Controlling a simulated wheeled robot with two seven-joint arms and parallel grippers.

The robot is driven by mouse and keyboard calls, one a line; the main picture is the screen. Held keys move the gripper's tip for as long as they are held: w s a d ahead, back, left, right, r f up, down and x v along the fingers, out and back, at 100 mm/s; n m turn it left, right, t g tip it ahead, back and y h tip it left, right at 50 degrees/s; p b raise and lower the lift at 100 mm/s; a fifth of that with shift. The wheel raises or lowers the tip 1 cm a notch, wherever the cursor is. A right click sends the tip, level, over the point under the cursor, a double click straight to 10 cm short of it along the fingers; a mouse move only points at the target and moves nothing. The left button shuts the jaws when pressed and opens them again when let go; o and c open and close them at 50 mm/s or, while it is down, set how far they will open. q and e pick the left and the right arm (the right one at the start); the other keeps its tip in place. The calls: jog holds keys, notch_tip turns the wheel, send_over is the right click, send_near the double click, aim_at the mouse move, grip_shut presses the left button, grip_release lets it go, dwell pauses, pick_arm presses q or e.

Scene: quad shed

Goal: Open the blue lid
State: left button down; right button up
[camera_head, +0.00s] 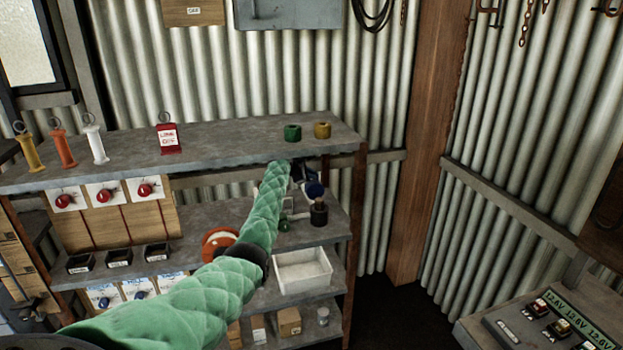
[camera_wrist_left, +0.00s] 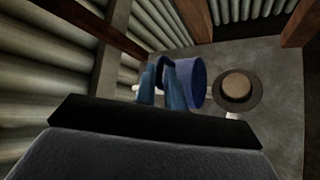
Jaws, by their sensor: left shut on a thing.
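The blue lid (camera_head: 314,189) shows in the head view at the right end of the middle shelf, partly behind my left arm. In the left wrist view the blue lid (camera_wrist_left: 196,82) is a round, dark blue piece seen tilted on its side, right at the fingertips. My left gripper (camera_wrist_left: 162,88) is shut on a part of it; the exact contact is partly hidden by the fingers. In the head view my left gripper (camera_head: 300,172) is small and mostly hidden below the top shelf edge. My right gripper is in neither view.
A dark jar with a brownish top (camera_head: 319,214) stands close by the lid; it also shows in the wrist view (camera_wrist_left: 236,88). The top shelf (camera_head: 235,142) overhangs the arm and carries green (camera_head: 292,133) and yellow (camera_head: 322,130) cups. A white bin (camera_head: 302,271) sits below.

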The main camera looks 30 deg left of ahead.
pick_arm(q)
jog(key=shift+w+a, duration=0.25)
jog(key=shift+a, duration=0.3)
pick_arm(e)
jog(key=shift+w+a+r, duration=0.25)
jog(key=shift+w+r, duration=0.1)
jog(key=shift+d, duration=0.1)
pick_arm(q)
jog(key=c, duration=1.7)
grip_release()
jog(key=shift+a, duration=0.1)
jog(key=shift+o, duration=0.8)
jog(key=shift+s+a, duration=0.1)
jog(key=shift+s, duration=0.1)
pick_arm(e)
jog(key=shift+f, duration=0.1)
